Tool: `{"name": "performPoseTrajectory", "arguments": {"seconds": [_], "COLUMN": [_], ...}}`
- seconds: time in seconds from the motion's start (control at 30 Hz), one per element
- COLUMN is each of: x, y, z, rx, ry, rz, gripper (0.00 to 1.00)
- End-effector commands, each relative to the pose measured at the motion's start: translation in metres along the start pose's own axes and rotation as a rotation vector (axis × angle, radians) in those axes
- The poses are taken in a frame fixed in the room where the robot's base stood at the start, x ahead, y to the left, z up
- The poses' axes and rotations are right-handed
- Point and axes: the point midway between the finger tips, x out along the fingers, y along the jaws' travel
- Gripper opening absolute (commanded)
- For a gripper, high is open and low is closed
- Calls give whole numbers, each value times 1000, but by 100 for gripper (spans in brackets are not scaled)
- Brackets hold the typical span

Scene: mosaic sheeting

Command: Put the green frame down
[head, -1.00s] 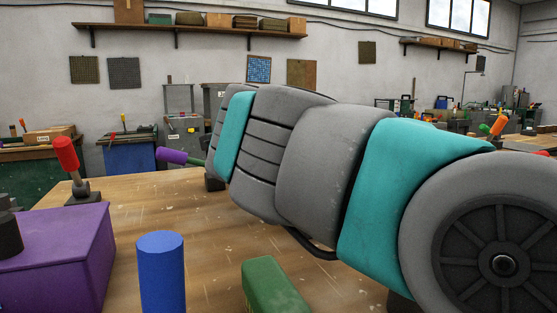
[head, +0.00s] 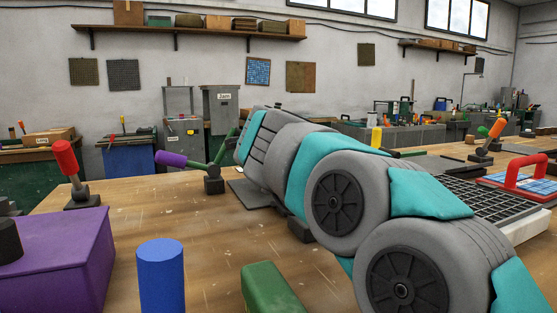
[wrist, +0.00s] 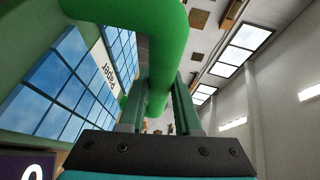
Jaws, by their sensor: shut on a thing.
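The green frame (wrist: 40,45) fills the upper left of the wrist view, with blue mosaic tiles and a label reading "paper" on its face. Its thick green handle (wrist: 170,45) runs down between the fingers of my gripper (wrist: 158,100), which is shut on it. In the head view my own arm hides the gripper and most or all of the frame; I cannot tell whether the green bit beside the arm's far end belongs to it. Whether the frame touches anything below cannot be seen.
On the bench (head: 140,210) are a purple box (head: 75,235), a blue cylinder (head: 161,280), a green block (head: 272,290), a red-handled clamp (head: 68,165) and a purple-handled lever (head: 172,158). A black grid (head: 480,200) and a red-handled tiled frame (head: 523,178) lie at right.

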Motion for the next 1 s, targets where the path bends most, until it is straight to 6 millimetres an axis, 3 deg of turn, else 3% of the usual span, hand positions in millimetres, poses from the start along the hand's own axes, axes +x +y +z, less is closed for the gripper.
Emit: {"name": "performPoseTrajectory", "arguments": {"seconds": [0.23, 0.5, 0.93, 0.97, 1.0], "x": [2, 8, 8, 8, 8], "y": [16, 48, 52, 51, 51], "z": [2, 4, 5, 5, 5], "rx": [-1, 0, 0, 1, 1], "ry": [0, 2, -1, -1, -1], "rz": [-4, -2, -3, -2, -2], "gripper": [0, 0, 0, 35, 40]}}
